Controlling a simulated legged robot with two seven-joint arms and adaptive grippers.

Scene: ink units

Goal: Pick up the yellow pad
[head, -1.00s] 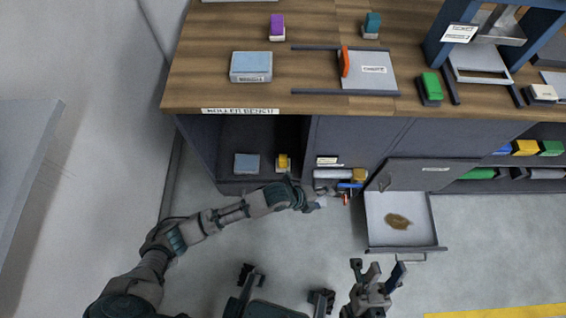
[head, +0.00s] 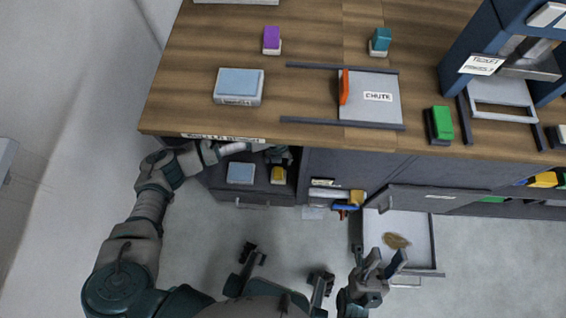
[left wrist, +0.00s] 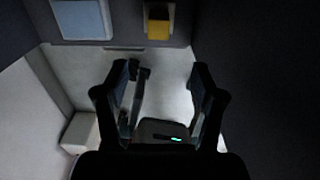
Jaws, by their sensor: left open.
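The yellow pad (head: 278,175) sits on a pale base in the open cubby under the bench, right of a blue pad (head: 241,173). In the left wrist view the yellow pad (left wrist: 159,29) is at the top, beyond the fingers, and the blue pad (left wrist: 82,19) is at upper left. My left gripper (head: 281,156) is at the cubby's mouth, partly hidden by the bench edge. It also shows in the left wrist view (left wrist: 161,88), fingers apart, nothing between them. My right gripper (head: 378,264) is in front of the open drawer, fingers apart and empty.
The wooden bench top (head: 310,60) overhangs the cubby. An open drawer (head: 425,245) with a brown patch inside juts out at right. A white roller (head: 337,193) and blue and yellow items are between cubby and drawer. Purple (head: 271,38), teal (head: 380,39) and green (head: 440,124) blocks stand above.

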